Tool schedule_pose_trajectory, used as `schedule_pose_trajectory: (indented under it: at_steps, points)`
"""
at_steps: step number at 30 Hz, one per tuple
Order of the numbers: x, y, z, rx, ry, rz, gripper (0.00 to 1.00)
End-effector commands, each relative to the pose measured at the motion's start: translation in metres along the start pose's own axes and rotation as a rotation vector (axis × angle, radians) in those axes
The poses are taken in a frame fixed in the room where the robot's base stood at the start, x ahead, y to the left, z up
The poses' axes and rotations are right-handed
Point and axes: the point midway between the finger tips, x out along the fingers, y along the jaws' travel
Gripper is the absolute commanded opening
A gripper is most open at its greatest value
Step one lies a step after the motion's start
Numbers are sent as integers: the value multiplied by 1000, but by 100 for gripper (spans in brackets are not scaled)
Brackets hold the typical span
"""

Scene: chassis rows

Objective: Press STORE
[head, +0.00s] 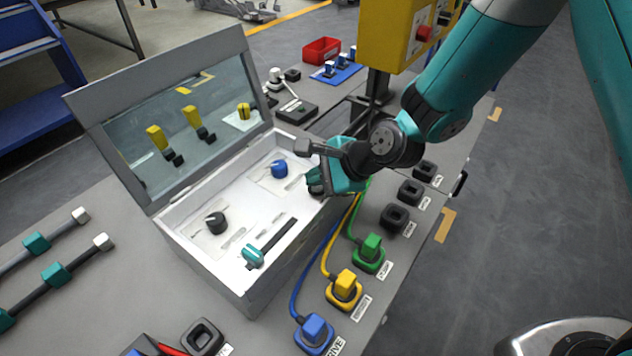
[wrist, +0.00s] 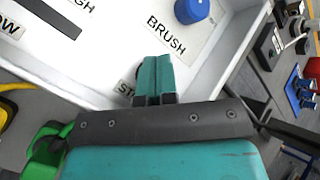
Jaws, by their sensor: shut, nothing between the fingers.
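An open grey box (head: 250,292) with a white panel inside stands on the bench. In the wrist view, a label starting with "ST" (wrist: 124,88) lies on the panel, and my gripper covers the rest of it. I cannot see a button there. My gripper (wrist: 156,62) is shut and empty, its teal fingers over the panel beside that label. In the head view my gripper (head: 315,181) is at the box's right side. I cannot tell whether its tips touch anything.
The panel also bears a blue knob (head: 279,168) labelled BRUSH, a black knob (head: 215,222) and a slider with a teal handle (head: 253,256). The box's windowed lid (head: 190,120) stands open. Blue (head: 314,330), yellow (head: 344,288) and green (head: 371,248) plugs sit right of the box.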

Motion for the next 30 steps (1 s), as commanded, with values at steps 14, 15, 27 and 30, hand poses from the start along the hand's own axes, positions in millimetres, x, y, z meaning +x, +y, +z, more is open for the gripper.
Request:
schedule_pose_trajectory:
  at_steps: [14,15,27,30]
  points:
    - [-7,-5,5,0,0,-1,0]
    - [-9,-7,7,0,0,-1,0]
    - [-39,-29,28,0,0,-1,0]
    - [-45,-33,33,0,0,0,0]
